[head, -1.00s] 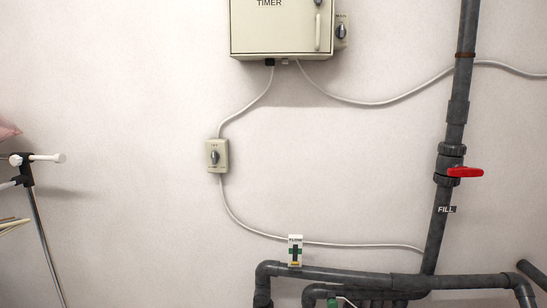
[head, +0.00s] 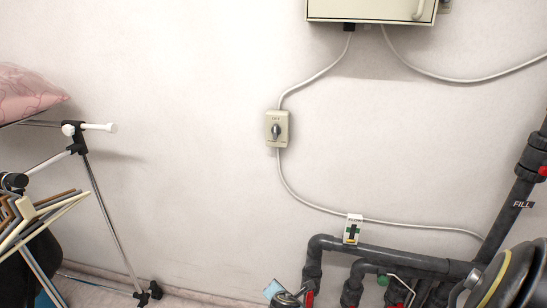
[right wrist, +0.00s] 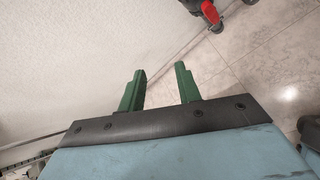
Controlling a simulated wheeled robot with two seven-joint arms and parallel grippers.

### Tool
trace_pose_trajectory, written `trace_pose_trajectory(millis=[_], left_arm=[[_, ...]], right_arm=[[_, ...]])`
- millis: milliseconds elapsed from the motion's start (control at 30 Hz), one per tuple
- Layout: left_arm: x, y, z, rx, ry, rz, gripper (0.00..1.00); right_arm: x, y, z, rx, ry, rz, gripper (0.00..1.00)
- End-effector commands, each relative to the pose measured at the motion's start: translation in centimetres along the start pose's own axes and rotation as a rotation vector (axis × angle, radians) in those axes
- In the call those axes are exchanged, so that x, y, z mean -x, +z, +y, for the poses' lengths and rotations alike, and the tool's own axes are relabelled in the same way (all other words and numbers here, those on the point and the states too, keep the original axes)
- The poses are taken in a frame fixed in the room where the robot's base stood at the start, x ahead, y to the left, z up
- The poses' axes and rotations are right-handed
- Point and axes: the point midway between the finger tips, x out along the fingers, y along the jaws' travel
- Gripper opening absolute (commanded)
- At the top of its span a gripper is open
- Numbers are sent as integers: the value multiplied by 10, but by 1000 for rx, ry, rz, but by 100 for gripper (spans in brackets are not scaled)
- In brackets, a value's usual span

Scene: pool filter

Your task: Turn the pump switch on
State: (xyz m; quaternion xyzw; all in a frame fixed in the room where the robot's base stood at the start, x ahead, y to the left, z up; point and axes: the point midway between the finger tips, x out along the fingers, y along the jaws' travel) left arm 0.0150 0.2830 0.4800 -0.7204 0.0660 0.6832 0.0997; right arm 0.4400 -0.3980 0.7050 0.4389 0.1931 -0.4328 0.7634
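The switch (head: 277,129) is a small beige box with a dark rotary knob, fixed to the wall near the middle of the head view. Its knob looks roughly upright; its lettering is too small to read. A cable joins it to the beige timer box (head: 370,10) above, which is cut off by the top edge. My right gripper (right wrist: 160,70) shows in the right wrist view with its two green fingers apart and nothing between them. The switch is not in that view. My left gripper is not in view.
Dark pipes (head: 400,263) with red-handled valves run low at the right. The wall around the switch is clear. The wrist view shows tiled floor (right wrist: 265,65).

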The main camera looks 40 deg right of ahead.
Motion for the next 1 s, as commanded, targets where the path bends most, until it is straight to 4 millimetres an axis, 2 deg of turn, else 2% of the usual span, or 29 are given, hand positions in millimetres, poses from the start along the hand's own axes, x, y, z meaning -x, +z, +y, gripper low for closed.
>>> trace_pose_trajectory(millis=[33, 100, 200, 300, 400, 500, 633, 767, 1000], left_arm=[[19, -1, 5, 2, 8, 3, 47], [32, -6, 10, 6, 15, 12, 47], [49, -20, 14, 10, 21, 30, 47], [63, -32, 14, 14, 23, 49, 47], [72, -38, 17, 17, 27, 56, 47], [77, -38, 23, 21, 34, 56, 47], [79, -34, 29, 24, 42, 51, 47], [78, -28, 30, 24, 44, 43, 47], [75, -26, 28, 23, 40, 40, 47]], right_arm=[[21, 36, 56, 99, 62, -75, 34], [46, 77, 114, 236, 117, -190, 34], [90, 133, 186, 398, 161, -363, 34], [134, 180, 239, 514, 169, -521, 34], [171, 214, 273, 586, 156, -642, 34], [195, 236, 292, 628, 137, -719, 34], [205, 248, 302, 649, 124, -762, 34], [195, 258, 306, 653, 120, -767, 34], [160, 285, 321, 652, 120, -764, 34]])
